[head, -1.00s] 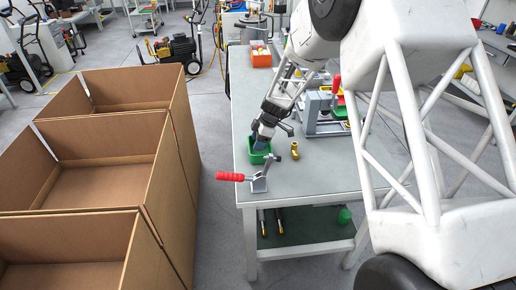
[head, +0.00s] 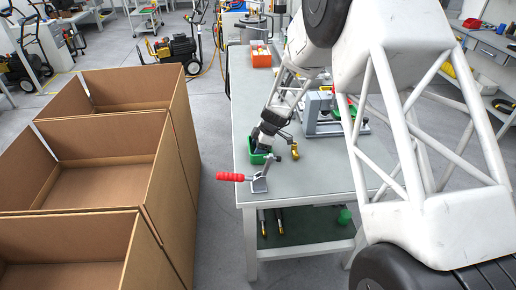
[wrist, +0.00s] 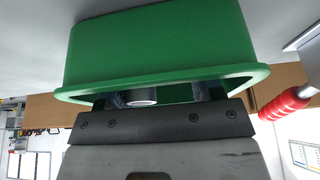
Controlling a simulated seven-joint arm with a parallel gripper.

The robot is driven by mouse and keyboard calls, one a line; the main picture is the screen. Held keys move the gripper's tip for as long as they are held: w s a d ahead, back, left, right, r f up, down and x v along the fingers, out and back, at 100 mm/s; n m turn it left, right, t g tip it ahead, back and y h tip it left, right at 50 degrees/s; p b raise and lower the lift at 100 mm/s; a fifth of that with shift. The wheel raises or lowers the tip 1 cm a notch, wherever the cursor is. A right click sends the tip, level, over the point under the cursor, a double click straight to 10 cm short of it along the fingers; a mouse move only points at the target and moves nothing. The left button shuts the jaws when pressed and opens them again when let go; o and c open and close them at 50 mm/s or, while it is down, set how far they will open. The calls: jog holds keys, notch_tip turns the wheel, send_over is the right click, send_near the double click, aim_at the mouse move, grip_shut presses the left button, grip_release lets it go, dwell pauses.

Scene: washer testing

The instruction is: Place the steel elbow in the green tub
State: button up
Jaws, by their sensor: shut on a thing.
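The green tub (head: 254,157) stands on the grey bench near its left edge. It fills the top of the wrist view (wrist: 160,45), where its near rim crosses in front of the jaws. My gripper (head: 262,150) points down into the tub, with its fingertips below the rim. In the wrist view, my gripper (wrist: 165,95) is shut on the steel elbow (wrist: 142,98). Only a grey rounded part of the elbow shows between the fingers. The rest is hidden by the gripper and tub. I cannot tell whether it touches the tub's floor.
A grey fixture (head: 320,112) stands behind. Cardboard boxes (head: 180,130) are left of the bench. The bench's front right is clear.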

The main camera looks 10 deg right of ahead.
jog(key=shift+f, duration=0.1)
jog(key=o, duration=1)
jog(key=v, duration=1.2)
jog(key=shift+d, duration=0.1)
